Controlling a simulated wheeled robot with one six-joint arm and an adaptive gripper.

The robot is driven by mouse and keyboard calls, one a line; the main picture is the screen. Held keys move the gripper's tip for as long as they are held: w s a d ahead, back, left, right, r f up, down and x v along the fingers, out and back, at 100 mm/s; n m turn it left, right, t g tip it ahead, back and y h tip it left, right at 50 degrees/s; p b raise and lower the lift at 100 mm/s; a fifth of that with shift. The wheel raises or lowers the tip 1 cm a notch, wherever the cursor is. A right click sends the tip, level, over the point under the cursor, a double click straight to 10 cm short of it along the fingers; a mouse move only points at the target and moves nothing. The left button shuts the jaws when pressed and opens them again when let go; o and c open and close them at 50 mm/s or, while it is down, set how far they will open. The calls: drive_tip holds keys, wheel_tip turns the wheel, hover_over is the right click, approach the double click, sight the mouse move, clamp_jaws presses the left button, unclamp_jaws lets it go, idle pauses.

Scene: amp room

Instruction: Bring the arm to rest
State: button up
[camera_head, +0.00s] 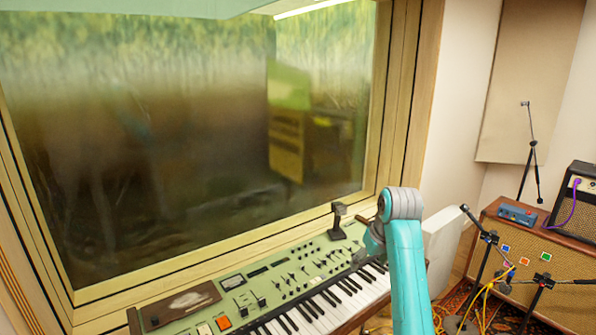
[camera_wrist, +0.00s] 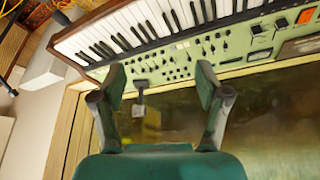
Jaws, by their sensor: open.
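My gripper (camera_wrist: 161,85) shows in the wrist view with its two dark fingers spread apart and nothing between them. Beyond the fingers lies a green keyboard synthesizer (camera_wrist: 190,55) with white and black keys. In the head view my teal arm rises at the right of centre, in front of the right end of the keyboard (camera_head: 262,287).
A large window (camera_head: 190,130) in a wooden frame is behind the keyboard. At the right, a brown amplifier cabinet (camera_head: 545,262) bears a blue box (camera_head: 517,214) and a black amp (camera_head: 577,200). Microphone stands (camera_head: 487,262) and yellow cables (camera_head: 487,297) are close right of my arm.

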drive_tip(key=s+f+m+t, duration=0.1)
drive_tip(key=s+f, duration=0.3)
drive_tip(key=f, duration=0.7)
drive_tip(key=s+f+t, duration=0.1)
drive_tip(key=s+f, duration=0.3)
drive_tip(key=f, duration=0.7)
drive_tip(key=s+f+m+t, duration=0.1)
drive_tip(key=s+f+t, duration=0.1)
drive_tip(key=s+f, duration=0.55)
drive_tip(key=s+f+t, duration=0.1)
drive_tip(key=s+f, duration=0.3)
drive_tip(key=s, duration=0.7)
drive_tip(key=s+r+t+h, duration=0.1)
drive_tip(key=s+r+t, duration=0.25)
drive_tip(key=s, duration=1.75)
drive_tip(key=s+r+t, duration=0.2)
drive_tip(key=s+r, duration=1.2)
drive_tip(key=shift+s+r+m, duration=0.3)
drive_tip(key=shift+m, duration=0.1)
